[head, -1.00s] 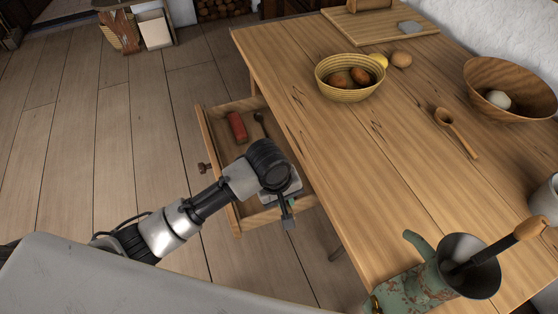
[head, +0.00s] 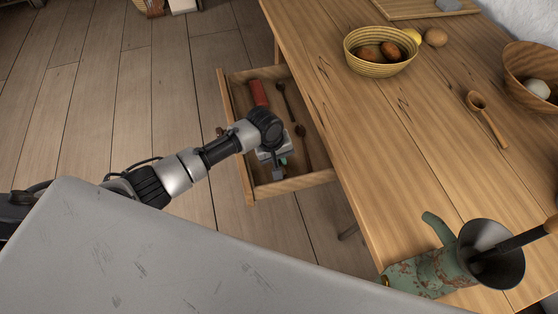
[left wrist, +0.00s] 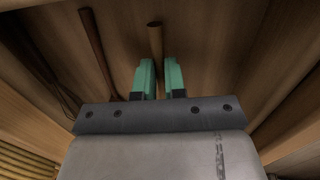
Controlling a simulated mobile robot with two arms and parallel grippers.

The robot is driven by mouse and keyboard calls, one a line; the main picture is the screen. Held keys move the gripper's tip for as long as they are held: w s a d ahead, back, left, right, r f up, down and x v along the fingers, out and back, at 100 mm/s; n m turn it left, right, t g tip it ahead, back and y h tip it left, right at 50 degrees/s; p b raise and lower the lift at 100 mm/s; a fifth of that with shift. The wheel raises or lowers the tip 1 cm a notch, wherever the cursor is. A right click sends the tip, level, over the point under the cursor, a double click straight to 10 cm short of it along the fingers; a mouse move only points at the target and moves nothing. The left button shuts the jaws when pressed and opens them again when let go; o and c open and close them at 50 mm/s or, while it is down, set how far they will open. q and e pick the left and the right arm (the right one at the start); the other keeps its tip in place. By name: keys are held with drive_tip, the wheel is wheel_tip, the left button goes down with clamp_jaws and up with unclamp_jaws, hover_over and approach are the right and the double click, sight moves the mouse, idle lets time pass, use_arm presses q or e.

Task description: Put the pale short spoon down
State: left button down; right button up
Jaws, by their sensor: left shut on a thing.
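My left gripper (head: 281,166) is over the open drawer (head: 248,165), near its front end. In the left wrist view its green fingertips (left wrist: 160,80) are shut on the pale short spoon (left wrist: 155,40), whose brown handle sticks up between them. The rest of this spoon is hidden, and I cannot make it out in the head view. I cannot tell whether it touches the drawer bottom. My right gripper is not in view.
The drawer holds a red object (head: 259,94), a dark spoon (head: 285,98) and another dark utensil (head: 303,145). A long handle (left wrist: 97,50) lies left of the fingers in the wrist view.

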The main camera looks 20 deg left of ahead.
use_arm(q)
drive_tip(key=shift+f, duration=0.65)
drive_tip(key=c, duration=1.2)
unclamp_jaws()
drive_tip(key=shift+f, duration=0.1)
drive_tip(key=p+v, duration=0.1)
drive_tip(key=v, duration=1.1)
drive_tip(key=shift+p, duration=0.4)
